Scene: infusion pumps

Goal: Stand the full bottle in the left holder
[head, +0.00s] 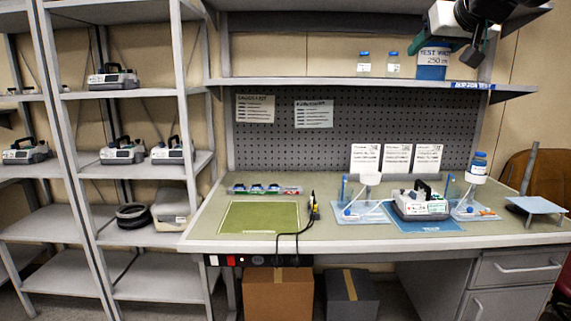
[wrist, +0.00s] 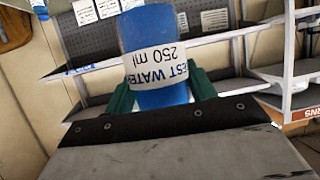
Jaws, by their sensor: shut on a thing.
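My gripper (head: 447,46) is shut on the full bottle (head: 431,72), a blue bottle with a white "TEST WATER 250 ml" label. It is high at the upper right, in front of the upper shelf. In the wrist view the bottle (wrist: 160,97) sits between the green fingers, its label upside down in that picture. The left holder (head: 370,179) is a white cup on a stand over a pale blue tray on the bench; no bottle shows in it. The right holder (head: 476,179) carries a blue-capped bottle (head: 479,162).
A pump (head: 421,203) stands on a blue mat between the holders. Two blue-capped bottles (head: 364,62) (head: 393,65) stand on the upper shelf (head: 330,80). A green mat (head: 260,217) lies clear at left, with a black cable (head: 297,238) beside it. A small raised plate (head: 537,205) is at right.

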